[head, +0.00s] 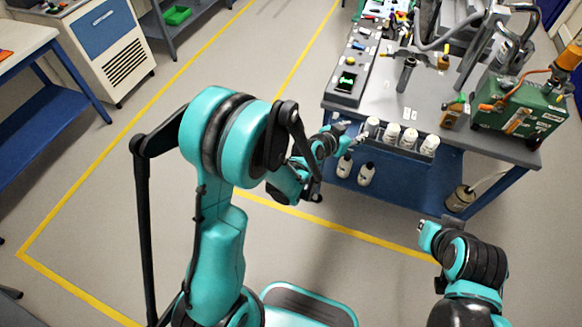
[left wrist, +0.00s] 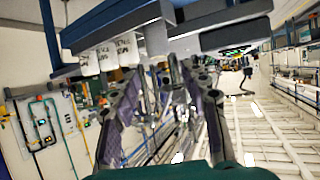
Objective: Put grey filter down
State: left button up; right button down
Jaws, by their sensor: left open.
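My left gripper (head: 349,131) reaches to the front left edge of the grey workbench (head: 390,103). It is open beside the leftmost of several pale canisters (head: 372,125) held in a rack along that edge. In the left wrist view the two purple-padded fingers (left wrist: 165,115) stand apart, with nothing held between them. White labelled containers (left wrist: 105,55) show up and left of the fingers there. I cannot tell which canister is the grey filter. My right arm shows at the lower right of the head view, but its fingers are not visible.
Two white bottles (head: 355,171) stand on the blue lower shelf (head: 400,190). A green case (head: 520,108) and instruments crowd the bench top. The floor (head: 90,200) to the left is clear.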

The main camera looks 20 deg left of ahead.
pick_arm(q)
jog(key=s+a+r+n+g+y, duration=0.1)
jog(key=s+a+r, duration=0.2)
jog(key=s+r, duration=0.15)
jog(key=s+a+r+g+y, duration=0.1)
jog(key=s+a+r, duration=0.15)
jog(key=s, duration=0.35)
jog(key=s+a+n+g+y, duration=0.1)
jog(key=s+a, duration=0.2)
jog(key=s, duration=0.6)
jog(key=s+a+n+g+y, duration=0.1)
jog(key=s+a, duration=0.3)
jog(key=s, duration=0.5)
jog(key=shift+a+r+n+g+y, duration=0.15)
jog(key=shift+r+n+g+y, duration=0.1)
jog(key=shift+n+g+y, duration=0.25)
